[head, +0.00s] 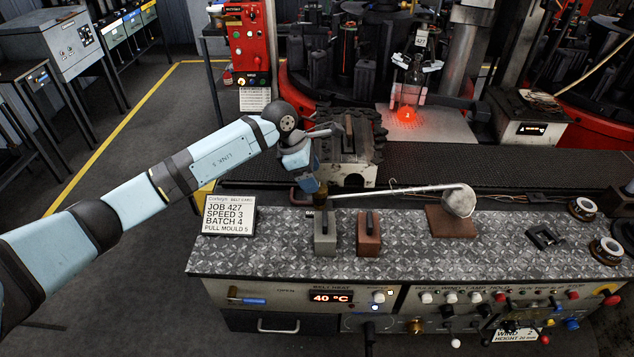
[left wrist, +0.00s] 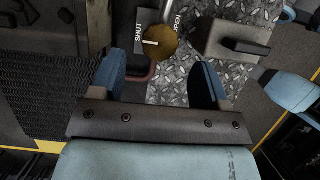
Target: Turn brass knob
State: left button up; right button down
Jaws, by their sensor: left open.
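A round brass knob (left wrist: 159,43) shows in the left wrist view, on a plate marked SHUT to its left and OPEN to its right. A pale line on the knob points left, below the word SHUT. In the head view the knob (head: 320,194) is small at the bench's back edge, just below my left gripper (head: 306,170). In the left wrist view that gripper (left wrist: 160,80) is open, its two blue fingers apart with nothing between them; the knob lies beyond the fingertips. My right gripper is in neither view.
A grey block (head: 325,235) and a reddish block (head: 369,236) with handles stand close in front of the knob. A job card (head: 229,215) stands left.

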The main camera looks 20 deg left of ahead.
aim_at(322, 192)
pick_arm(q)
jog(key=shift+x, duration=2.05)
jog(key=c, duration=0.9)
